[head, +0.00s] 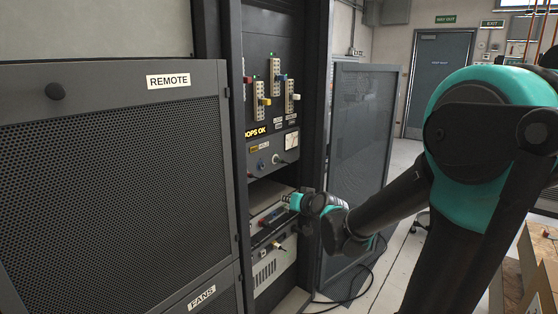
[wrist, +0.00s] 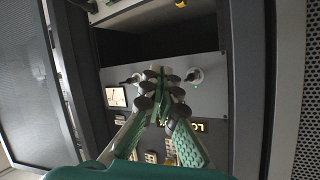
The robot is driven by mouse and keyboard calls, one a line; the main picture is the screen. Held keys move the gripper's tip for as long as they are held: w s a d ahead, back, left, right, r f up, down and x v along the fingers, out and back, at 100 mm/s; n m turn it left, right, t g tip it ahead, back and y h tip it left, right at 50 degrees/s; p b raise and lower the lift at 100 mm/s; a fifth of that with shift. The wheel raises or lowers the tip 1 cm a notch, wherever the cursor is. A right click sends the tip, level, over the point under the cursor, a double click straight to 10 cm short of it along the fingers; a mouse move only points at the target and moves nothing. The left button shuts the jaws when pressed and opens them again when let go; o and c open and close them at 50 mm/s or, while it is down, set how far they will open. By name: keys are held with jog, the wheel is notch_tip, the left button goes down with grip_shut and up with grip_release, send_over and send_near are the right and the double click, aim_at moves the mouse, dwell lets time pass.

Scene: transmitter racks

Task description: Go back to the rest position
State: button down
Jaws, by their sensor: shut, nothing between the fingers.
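My gripper (head: 287,197) is in front of the open rack, just below the panel with the meter. Its fingers look shut and empty. In the wrist view the closed fingers (wrist: 160,82) point at a grey rack panel (wrist: 210,105) and overlap part of it. That panel has a round knob (wrist: 195,76), a small green light and a small square meter (wrist: 116,96). Whether the fingertips touch the panel cannot be told. My black and teal arm reaches in from the right in the head view.
A mesh door labelled REMOTE (head: 110,160) fills the left. Another mesh door (head: 360,140) stands open to the right of the rack. A dark cable (head: 350,287) lies on the floor. A wooden crate (head: 540,262) is at the lower right. Some floor is clear behind my arm.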

jog(key=s+d+f+g+h, duration=0.2)
jog(key=s+d+f+g, duration=0.2)
jog(key=s+d+f, duration=0.4)
jog(key=s+d+f+g+h, duration=0.3)
jog(key=s+d+f, duration=0.5)
jog(key=s, duration=0.8)
jog(key=shift+f+m+g+h, duration=0.3)
jog(key=shift+f+m+g, duration=0.1)
jog(key=shift+f, duration=0.05)
